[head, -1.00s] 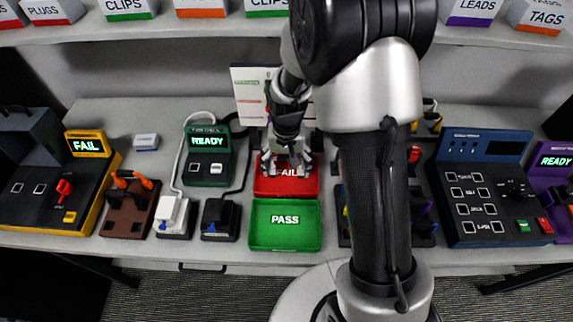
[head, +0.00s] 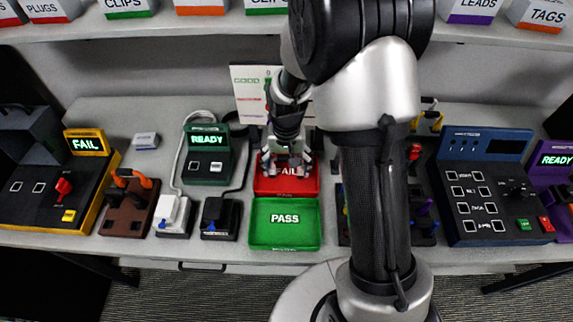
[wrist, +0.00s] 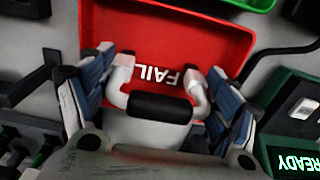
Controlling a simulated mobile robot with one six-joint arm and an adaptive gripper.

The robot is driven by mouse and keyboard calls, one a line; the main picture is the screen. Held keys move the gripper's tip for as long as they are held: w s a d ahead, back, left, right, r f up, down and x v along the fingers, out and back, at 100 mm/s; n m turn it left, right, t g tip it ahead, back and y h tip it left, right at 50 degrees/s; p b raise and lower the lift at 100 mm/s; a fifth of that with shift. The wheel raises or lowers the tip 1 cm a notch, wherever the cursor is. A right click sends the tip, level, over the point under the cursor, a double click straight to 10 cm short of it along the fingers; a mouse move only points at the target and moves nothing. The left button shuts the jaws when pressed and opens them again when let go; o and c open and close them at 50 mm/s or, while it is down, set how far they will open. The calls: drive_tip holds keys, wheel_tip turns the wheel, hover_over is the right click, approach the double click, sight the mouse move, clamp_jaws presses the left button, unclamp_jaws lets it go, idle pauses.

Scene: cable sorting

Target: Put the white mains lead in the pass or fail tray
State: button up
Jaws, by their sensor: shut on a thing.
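The white mains lead (wrist: 197,92) is bundled, with a black band across its middle, and sits between the fingers of my gripper (wrist: 160,100). In the head view my gripper (head: 286,162) points down over the red FAIL tray (head: 264,188), at its back part. The wrist view shows the red tray (wrist: 215,38) under and beyond the lead, with the tray's lettering partly covered. I cannot tell whether the lead touches the tray floor. The green PASS tray (head: 285,240) lies in front of the red one and looks empty.
A green tester (head: 208,165) reading READY stands left of the trays, with white and black socket blocks in front of it. A yellow-edged tester (head: 86,143) at the far left reads FAIL. A blue-topped panel (head: 485,145) is on the right. A white board stands behind the red tray.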

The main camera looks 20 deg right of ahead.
sight(287, 157)
drive_tip(key=shift+f, duration=0.1)
drive_tip(key=o, duration=1.1)
drive_tip(key=shift+r+p, duration=3.1)
drive_tip(key=shift+r, duration=0.9)
